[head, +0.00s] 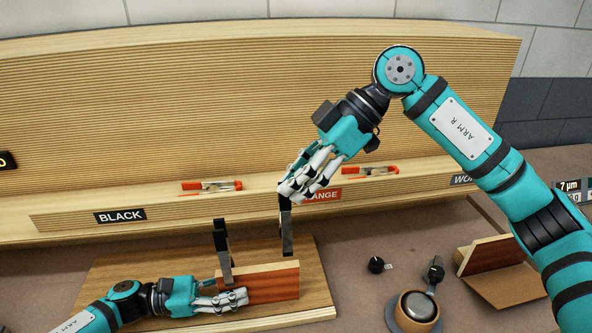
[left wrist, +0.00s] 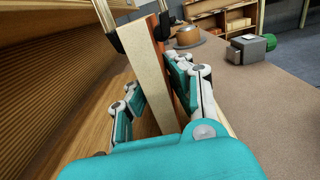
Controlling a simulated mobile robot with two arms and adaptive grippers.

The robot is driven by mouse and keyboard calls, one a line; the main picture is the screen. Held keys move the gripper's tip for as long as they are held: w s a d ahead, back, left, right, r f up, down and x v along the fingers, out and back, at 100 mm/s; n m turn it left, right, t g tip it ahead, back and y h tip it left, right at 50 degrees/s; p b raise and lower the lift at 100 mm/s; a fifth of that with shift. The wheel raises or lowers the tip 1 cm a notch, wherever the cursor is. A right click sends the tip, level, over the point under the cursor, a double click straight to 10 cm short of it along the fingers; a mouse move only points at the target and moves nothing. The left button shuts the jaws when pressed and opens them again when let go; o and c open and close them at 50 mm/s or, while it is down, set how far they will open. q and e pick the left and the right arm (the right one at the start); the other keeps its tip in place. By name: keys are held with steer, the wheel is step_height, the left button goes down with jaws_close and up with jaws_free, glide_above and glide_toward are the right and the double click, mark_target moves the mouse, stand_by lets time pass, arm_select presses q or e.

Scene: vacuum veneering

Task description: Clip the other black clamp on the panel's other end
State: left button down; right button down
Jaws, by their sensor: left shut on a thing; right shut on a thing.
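The panel (head: 262,285), a wood block with a reddish face and pale edge, stands on the wooden board. It also shows in the left wrist view (left wrist: 152,85). My left gripper (head: 222,301) is shut on its left end; its fingers (left wrist: 157,88) lie on both sides of the panel. One black clamp (head: 222,252) stands upright on the panel's top edge near the left end. My right gripper (head: 292,190) is shut on the other black clamp (head: 287,232), held upright with its lower tip close to the panel's right top corner. Contact there cannot be told.
The wooden board (head: 125,268) lies before a ledge with two orange clamps (head: 211,187) (head: 368,172) and a BLACK label (head: 120,216). At the right are a black knob (head: 376,265), a round pot (head: 417,307) and an angled wood piece (head: 500,270).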

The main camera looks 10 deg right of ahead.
mark_target(284, 214)
steer(key=shift+f, duration=1.8)
steer(key=shift+r, duration=0.3)
steer(key=shift+f, duration=2.05)
steer(key=c, duration=0.7)
jaws_free()
steer(key=shift+o, duration=0.3)
steer(key=o, duration=0.5)
